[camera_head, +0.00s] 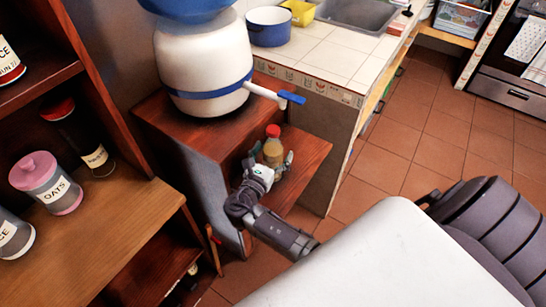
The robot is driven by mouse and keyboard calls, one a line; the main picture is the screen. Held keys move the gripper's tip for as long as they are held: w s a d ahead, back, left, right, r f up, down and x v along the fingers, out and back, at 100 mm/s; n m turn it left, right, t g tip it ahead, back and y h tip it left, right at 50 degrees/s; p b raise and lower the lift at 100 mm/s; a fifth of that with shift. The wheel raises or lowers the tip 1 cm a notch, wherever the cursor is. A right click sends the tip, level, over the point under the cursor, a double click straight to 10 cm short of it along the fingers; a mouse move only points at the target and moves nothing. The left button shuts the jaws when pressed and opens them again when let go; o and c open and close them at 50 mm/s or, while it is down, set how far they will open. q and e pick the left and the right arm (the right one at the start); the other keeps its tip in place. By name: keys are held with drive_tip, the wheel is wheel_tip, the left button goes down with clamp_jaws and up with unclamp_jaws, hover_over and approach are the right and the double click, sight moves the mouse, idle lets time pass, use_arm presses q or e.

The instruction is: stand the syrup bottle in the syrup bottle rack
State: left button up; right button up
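A small bottle with a red cap and yellowish-brown contents, which looks like the syrup bottle (273,152), stands upright on the wooden ledge (312,152) of the stand below the water dispenser. My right gripper (271,160) is at the bottle, with its fingers spread on either side of the bottle's lower part. The fingers look open; whether one touches the bottle is not clear. The palm hides the bottle's base. My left gripper is not in view. I cannot make out a syrup bottle rack for certain.
A white and blue water dispenser (203,65) stands on the stand, its tap jutting right above the ledge. Wooden shelves at left hold jars, including a pink-lidded OATS jar (47,183). A tiled counter (335,50) with a blue pot (269,27) is behind. The tiled floor (400,150) is clear.

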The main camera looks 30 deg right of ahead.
drive_tip(key=c, duration=1.5)
